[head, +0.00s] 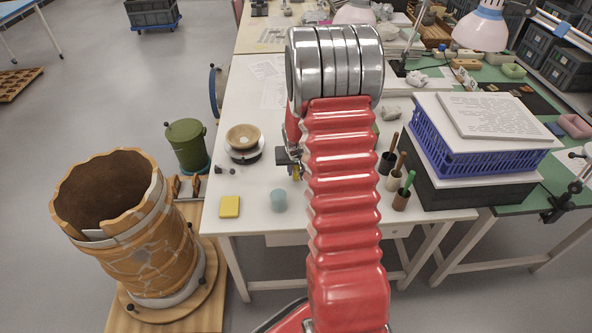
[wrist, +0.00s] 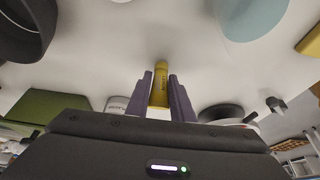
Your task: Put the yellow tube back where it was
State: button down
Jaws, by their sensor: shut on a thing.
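The yellow tube (wrist: 160,90) is upright in the wrist view, between the two purple fingers of my gripper (wrist: 161,97). The fingers are closed on its sides. In the head view my gripper (head: 290,163) is over the white table, mostly hidden behind my red arm, and only a small bit of the yellow tube (head: 296,173) shows. I cannot tell whether the tube touches the table.
On the white table (head: 250,185) stand a pale blue cup (head: 279,201), a yellow block (head: 229,206) and a bowl (head: 243,138). Tool holders (head: 401,200) and a blue basket (head: 475,145) stand to the right. A large cracked pot (head: 150,245) stands at the left.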

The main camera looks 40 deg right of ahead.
jog(key=shift+f, duration=0.15)
jog(key=c, duration=1.5)
grip_release()
jog(key=shift+c, duration=0.2)
jog(key=v, duration=1.2)
